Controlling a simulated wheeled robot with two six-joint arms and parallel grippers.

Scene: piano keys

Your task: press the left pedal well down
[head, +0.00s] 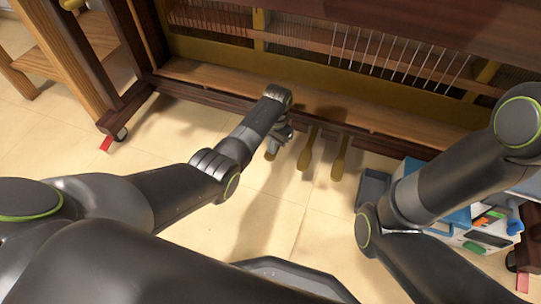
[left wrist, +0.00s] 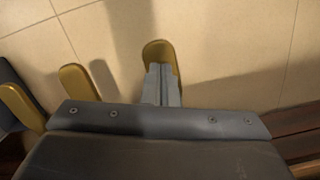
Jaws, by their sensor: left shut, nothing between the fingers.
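The left pedal (head: 270,154) is brass-coloured and partly hidden behind my left gripper (head: 277,143) in the head view. In the left wrist view, the rounded end of the left pedal (left wrist: 158,50) shows beyond my left gripper's fingertips (left wrist: 162,70). The fingers are shut, empty and lined up over the pedal. I cannot tell whether they touch it or how far down it is. The middle pedal (head: 308,151) and right pedal (head: 340,160) stick out to the right. My right gripper is not in view.
The piano's wooden bottom rail (head: 375,142) runs behind the pedals. A wooden bench (head: 75,50) stands at the left. A blue-grey tray (head: 372,187) and a box of coloured items (head: 485,235) stand at the right. The tiled floor (head: 285,215) before the pedals is clear.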

